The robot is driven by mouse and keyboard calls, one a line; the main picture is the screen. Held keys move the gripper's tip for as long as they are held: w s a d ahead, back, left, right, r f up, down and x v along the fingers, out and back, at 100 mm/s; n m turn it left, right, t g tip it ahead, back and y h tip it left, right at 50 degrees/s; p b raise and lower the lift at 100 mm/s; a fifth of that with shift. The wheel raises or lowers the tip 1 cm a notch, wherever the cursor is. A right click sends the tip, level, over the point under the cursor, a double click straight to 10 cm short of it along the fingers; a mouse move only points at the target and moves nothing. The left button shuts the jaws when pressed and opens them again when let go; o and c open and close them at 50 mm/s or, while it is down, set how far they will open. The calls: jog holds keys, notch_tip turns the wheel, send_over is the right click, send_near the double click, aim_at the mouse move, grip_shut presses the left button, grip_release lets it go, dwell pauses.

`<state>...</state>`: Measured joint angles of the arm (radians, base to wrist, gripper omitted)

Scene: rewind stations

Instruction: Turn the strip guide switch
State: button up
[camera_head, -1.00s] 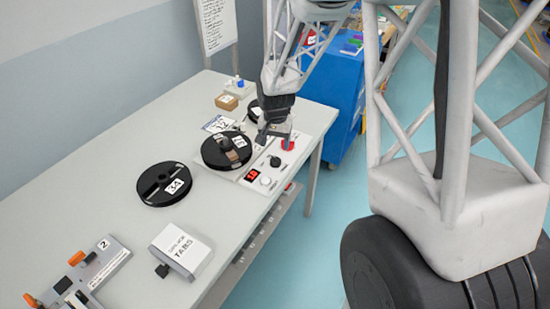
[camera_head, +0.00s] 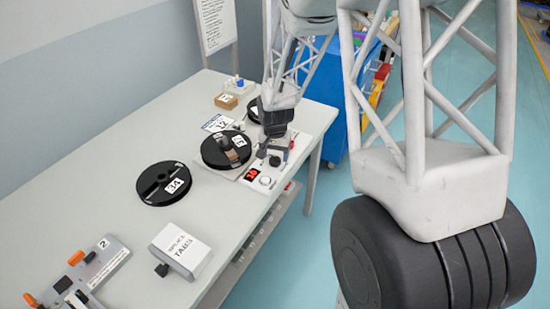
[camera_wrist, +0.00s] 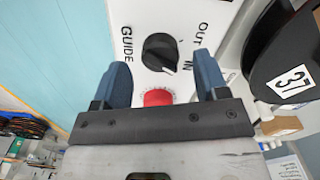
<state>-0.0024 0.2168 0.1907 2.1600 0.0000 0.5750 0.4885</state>
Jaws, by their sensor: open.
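The guide switch is a black knob (camera_wrist: 160,52) with a white pointer mark, on a white panel printed GUIDE, OUT and IN. In the wrist view its mark points down and slightly right, nearer the IN label than OUT. It also shows in the head view as a small black knob (camera_head: 275,160) on the rewind station's panel. My gripper (camera_wrist: 163,68) is open and empty, its two blue-grey fingers apart with the knob showing between and beyond their tips. In the head view my gripper (camera_head: 274,150) hovers at the panel by the knob. Contact cannot be told.
A red button (camera_wrist: 158,97) lies between my fingers near the palm. A black reel (camera_head: 226,150) sits left of the panel, with a red display (camera_head: 253,174) and white knob (camera_head: 265,181) nearby. Another reel (camera_head: 164,184) lies on the table.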

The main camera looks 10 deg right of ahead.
jog(key=shift+f, duration=1.05)
jog(key=shift+c, duration=0.3)
jog(key=c, duration=0.9)
jog(key=shift+o, duration=0.2)
